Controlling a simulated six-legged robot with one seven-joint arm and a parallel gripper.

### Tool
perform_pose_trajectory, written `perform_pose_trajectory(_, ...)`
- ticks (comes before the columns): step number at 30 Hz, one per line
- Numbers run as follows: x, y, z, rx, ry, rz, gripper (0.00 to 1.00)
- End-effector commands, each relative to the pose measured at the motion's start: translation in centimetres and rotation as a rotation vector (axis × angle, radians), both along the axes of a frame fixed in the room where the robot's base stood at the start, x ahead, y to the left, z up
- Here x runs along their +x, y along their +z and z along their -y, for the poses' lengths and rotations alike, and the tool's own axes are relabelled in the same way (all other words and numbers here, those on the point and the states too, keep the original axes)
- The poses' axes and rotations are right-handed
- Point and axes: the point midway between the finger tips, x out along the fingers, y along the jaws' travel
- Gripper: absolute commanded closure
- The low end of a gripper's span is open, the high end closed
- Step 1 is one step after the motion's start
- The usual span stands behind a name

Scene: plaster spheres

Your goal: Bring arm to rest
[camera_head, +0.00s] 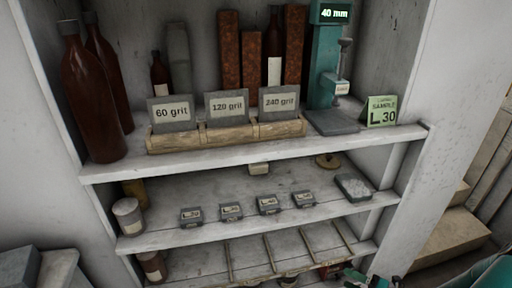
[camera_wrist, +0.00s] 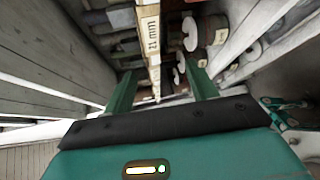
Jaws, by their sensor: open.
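My gripper (camera_wrist: 162,88) shows in the wrist view with its two green fingers spread apart. Nothing is held between them. Beyond the fingers is a pale strip (camera_wrist: 152,42) marked "12 mm", with several dark, round-ended items beside it. I cannot tell whether a finger touches anything there. In the head view, green and dark parts of my arm show at the bottom right edge, in front of the lowest shelf (camera_head: 205,268). The fingers are not clear in that view.
A white shelf unit holds brown bottles (camera_head: 92,95), a wooden rack (camera_head: 228,136) with grit cards, a teal gauge (camera_head: 327,60) and a green sample card (camera_head: 381,111). Several small labelled blocks and a grey tray (camera_head: 355,187) sit on the middle shelf (camera_head: 165,233). Wooden steps (camera_head: 447,240) stand at right.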

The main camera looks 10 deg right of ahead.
Motion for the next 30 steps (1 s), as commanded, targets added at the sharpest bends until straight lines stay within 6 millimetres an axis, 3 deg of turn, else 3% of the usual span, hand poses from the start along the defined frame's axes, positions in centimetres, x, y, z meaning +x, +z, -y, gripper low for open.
perform_pose_trajectory(3, 1.0, 3.3, -2.4, -0.220, 0.206, 0.068, 0.43)
perform_pose_trajectory(14, 1.6, 11.8, -9.4, -0.805, 0.819, 0.373, 0.43)
perform_pose_trajectory(30, -1.2, 23.4, -18.1, -1.492, 1.709, 1.042, 0.43)
